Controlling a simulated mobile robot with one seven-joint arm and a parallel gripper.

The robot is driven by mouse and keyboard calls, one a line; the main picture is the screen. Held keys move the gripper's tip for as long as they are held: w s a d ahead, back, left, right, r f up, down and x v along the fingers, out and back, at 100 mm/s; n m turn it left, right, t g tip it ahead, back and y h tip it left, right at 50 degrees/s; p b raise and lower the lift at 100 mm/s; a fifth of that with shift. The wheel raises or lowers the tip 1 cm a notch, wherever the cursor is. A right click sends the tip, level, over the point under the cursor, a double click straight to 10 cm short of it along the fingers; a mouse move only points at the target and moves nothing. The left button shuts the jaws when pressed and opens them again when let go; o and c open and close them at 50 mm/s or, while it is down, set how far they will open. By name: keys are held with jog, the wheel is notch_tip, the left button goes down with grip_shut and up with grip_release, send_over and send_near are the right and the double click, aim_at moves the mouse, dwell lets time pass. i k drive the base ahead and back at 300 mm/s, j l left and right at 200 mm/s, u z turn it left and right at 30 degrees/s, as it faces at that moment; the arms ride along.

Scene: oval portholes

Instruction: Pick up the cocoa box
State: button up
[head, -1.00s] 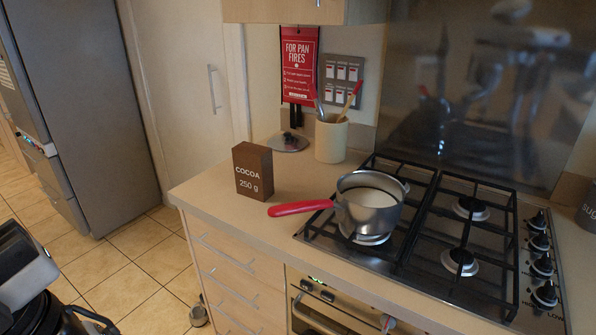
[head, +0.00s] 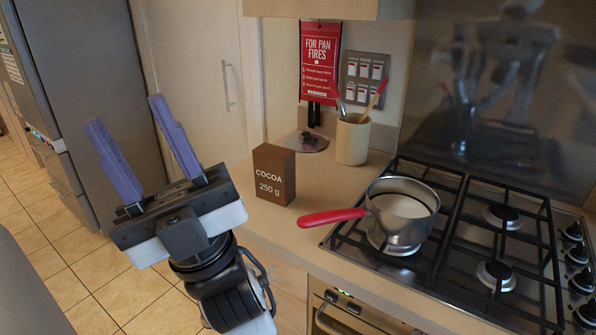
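The cocoa box (head: 274,176) is a brown upright carton marked "COCOA 250 g". It stands on the beige counter (head: 283,228), left of the hob. My gripper (head: 135,146) is in the left part of the head view, left of the box and apart from it. Its two blue fingers point up and are spread wide, with nothing between them.
A steel saucepan (head: 402,222) with pale liquid sits on the gas hob (head: 460,240); its red handle (head: 332,217) juts left, close to the box. A cream utensil pot (head: 352,140) and a small spoon rest (head: 304,143) stand behind. A tall fridge (head: 90,90) is at left.

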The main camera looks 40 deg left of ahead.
aim_at(274, 165)
jog(key=j+z, duration=0.25)
jog(key=j, duration=0.25)
jog(key=k+j+z, duration=0.2)
jog(key=j, duration=0.3)
jog(key=k+j+z, duration=0.1)
jog(key=j, duration=0.4)
jog(key=k+j+z, duration=0.15)
jog(key=j, duration=0.4)
jog(key=k+j, duration=0.1)
jog(key=j, duration=0.35)
jog(key=k+j, duration=0.15)
jog(key=j, duration=0.3)
jog(key=k+j, duration=0.1)
jog(key=j, duration=0.35)
jog(key=k+j, duration=0.15)
jog(key=j, duration=0.3)
jog(key=i, duration=1)
